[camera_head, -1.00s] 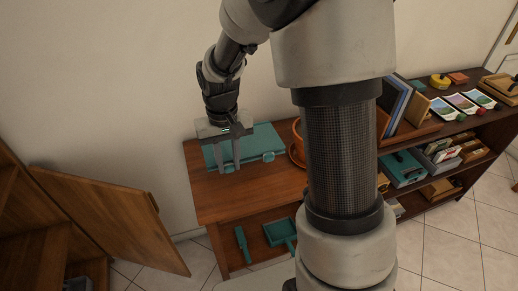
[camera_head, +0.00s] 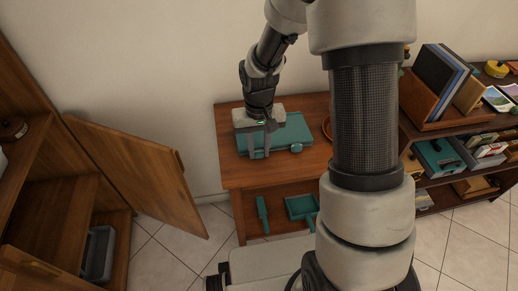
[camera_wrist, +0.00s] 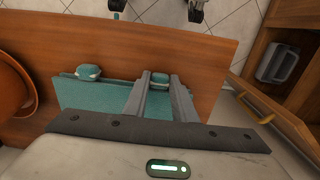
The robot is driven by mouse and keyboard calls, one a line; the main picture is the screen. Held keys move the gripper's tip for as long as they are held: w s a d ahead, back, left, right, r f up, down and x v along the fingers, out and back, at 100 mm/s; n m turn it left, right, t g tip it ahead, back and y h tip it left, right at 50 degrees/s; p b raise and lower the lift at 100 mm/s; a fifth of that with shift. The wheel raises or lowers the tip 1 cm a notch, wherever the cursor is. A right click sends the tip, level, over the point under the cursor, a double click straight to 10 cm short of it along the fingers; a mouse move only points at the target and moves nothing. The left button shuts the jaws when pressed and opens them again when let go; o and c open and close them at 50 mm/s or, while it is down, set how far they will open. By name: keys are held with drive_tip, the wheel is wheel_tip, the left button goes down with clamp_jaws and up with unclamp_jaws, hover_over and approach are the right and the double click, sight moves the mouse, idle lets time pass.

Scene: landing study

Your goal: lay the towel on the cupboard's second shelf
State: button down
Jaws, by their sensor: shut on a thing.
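A flat teal thing (camera_head: 288,135) lies on the wooden table at the back, with rounded teal lumps along its front edge. It looks like a case; I cannot tell whether it is the towel. My gripper (camera_head: 260,153) points down over its left part and is shut on it, with a lump between the fingers in the wrist view (camera_wrist: 159,80). No other towel is plain to see. The wooden cupboard (camera_head: 62,195) stands open at the left, its shelves partly out of frame.
The cupboard's open door (camera_head: 145,175) reaches toward the table (camera_head: 235,178). A grey bin (camera_head: 98,253) sits low in the cupboard. Teal tools (camera_head: 262,214) lie on the table's lower shelf. A brown pot (camera_wrist: 12,98) stands beside the teal thing. Crowded shelves fill the right.

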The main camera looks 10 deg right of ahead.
drive_tip(key=c, duration=1.9)
unclamp_jaws()
drive_tip(key=shift+f, duration=0.15)
drive_tip(key=o, duration=0.4)
drive_tip(key=shift+o, duration=0.2)
